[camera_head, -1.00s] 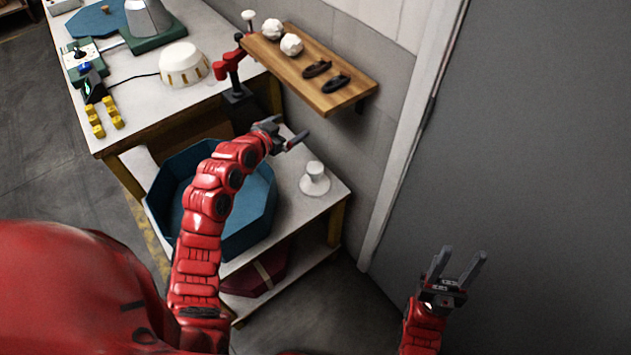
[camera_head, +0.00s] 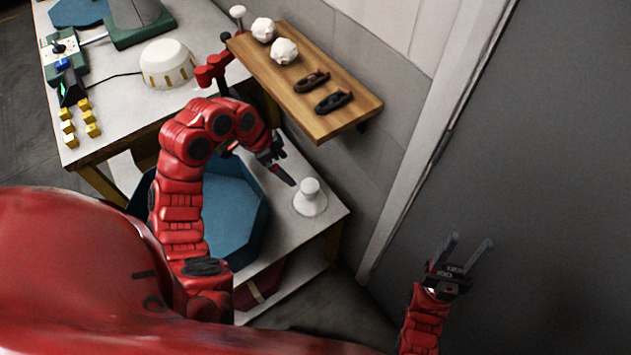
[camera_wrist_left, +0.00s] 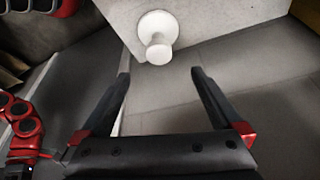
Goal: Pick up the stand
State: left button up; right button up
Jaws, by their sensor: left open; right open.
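The stand is a small white piece with a round base and a knob on top. The stand (camera_head: 310,197) is upright on the lower white table (camera_head: 334,222), near its right corner. It also shows in the left wrist view (camera_wrist_left: 157,33), beyond the fingertips and between their lines. My left gripper (camera_head: 287,165) is open and empty, just left of and above the stand, apart from it. Its two fingers show spread in the left wrist view (camera_wrist_left: 160,75). My right gripper (camera_head: 468,245) is open and empty at the lower right, in front of the grey wall.
A blue octagonal tray (camera_head: 262,225) stands left of the stand, partly behind my left arm. A wooden shelf (camera_head: 350,112) with white lumps and dark clamps overhangs behind. A workbench (camera_head: 115,100) with a white dome is at upper left. The floor right of the table is clear.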

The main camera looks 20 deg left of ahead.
aim_at(305, 187)
pick_arm(q)
jog(key=b+x, duration=0.1)
jog(key=x, duration=0.4)
jog(key=b+x, duration=0.2)
jog(key=x, duration=0.3)
jog(key=shift+s+d+f+b, duration=0.15)
jog(key=shift+d+f+b, duration=0.05)
jog(key=shift+b, duration=0.1)
jog(key=shift+d+f, duration=0.15)
jog(key=shift+f, duration=0.35)
jog(key=shift+d+f, duration=0.15)
jog(key=shift+f, duration=0.1)
jog(key=shift+w+p+x, duration=0.15)
jog(key=shift+p+x, duration=0.15)
jog(key=shift+x, duration=0.85)
jog(key=shift+w+p+x, duration=0.1)
jog(key=shift+p+x, duration=0.15)
jog(key=shift+x, duration=0.9)
jog(key=c, duration=1.4)
